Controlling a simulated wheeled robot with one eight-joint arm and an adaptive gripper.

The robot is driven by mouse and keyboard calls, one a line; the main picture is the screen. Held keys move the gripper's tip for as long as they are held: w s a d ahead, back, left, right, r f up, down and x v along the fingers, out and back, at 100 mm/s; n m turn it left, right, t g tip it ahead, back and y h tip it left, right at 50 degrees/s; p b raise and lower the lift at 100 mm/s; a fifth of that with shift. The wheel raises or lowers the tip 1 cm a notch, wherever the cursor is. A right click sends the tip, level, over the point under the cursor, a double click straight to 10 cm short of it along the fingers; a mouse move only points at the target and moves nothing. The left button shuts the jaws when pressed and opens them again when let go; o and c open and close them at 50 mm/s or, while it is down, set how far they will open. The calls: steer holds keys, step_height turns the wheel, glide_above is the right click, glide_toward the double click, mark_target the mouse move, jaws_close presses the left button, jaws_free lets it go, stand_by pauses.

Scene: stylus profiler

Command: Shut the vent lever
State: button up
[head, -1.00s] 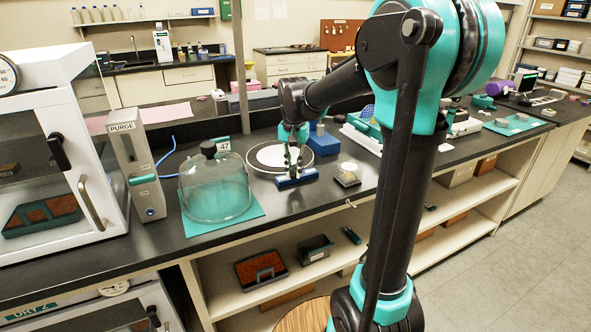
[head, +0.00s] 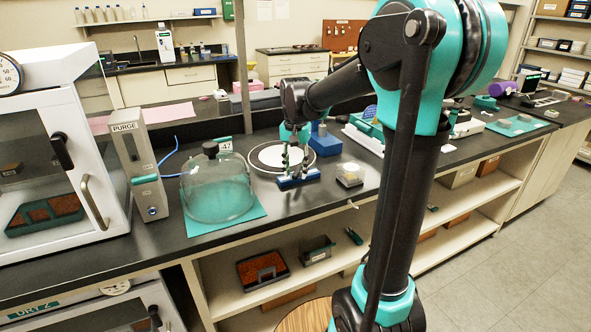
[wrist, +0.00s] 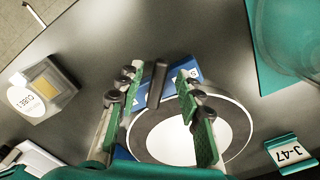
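A low blue block (head: 298,180) sits on the dark bench at the front edge of a round white plate with a dark ring (head: 268,165). In the wrist view, a dark lever (wrist: 157,84) stands out over the blue block (wrist: 180,74); I take it for the vent lever. My gripper (head: 294,162) points down just above the block. In the wrist view, my gripper (wrist: 157,88) is open, with its green-padded fingers on either side of the lever and a visible gap to each. The block is partly hidden behind the fingers.
A clear bell jar (head: 217,185) stands on a teal mat (head: 199,226) left of the plate. A small clear box (head: 349,174) lies to the right. A blue stand (head: 324,140) is behind. A PURGE unit (head: 140,170) stands farther left.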

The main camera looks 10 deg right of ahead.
mark_target(296, 173)
step_height(296, 173, up, 12)
stand_by(0.5)
